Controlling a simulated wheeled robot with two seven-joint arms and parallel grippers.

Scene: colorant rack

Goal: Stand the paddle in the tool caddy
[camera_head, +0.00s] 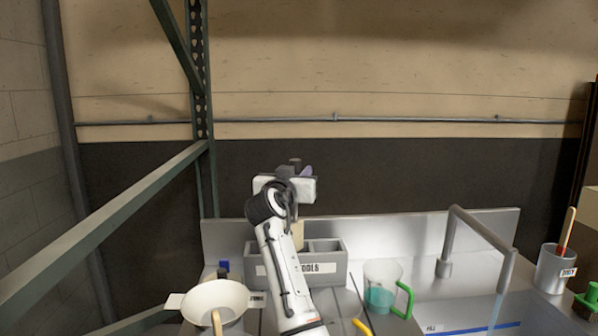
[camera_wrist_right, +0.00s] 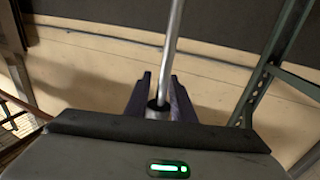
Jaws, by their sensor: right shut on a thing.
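The grey tool caddy (camera_head: 334,280), labelled TOOLS, stands on the counter with open compartments on top. My right gripper (camera_head: 297,176) is high above it, with my white forearm covering the caddy's middle. In the right wrist view the gripper (camera_wrist_right: 160,92) is shut, its purple fingers on either side of a slim grey metal shaft (camera_wrist_right: 174,40), which I take for the paddle's. The shaft runs out of the top of that view. In the head view a beige flat piece (camera_head: 298,234) shows between my arm and the caddy; its link to the shaft is hidden. My left gripper is not in view.
A white bowl (camera_head: 214,296) with a wooden handle sits left of the caddy. A clear jug (camera_head: 380,282) with a green handle stands right of it. Further right are a sink with a tap (camera_head: 480,232) and a grey cup (camera_head: 551,268). A green rack post (camera_head: 200,100) rises at left.

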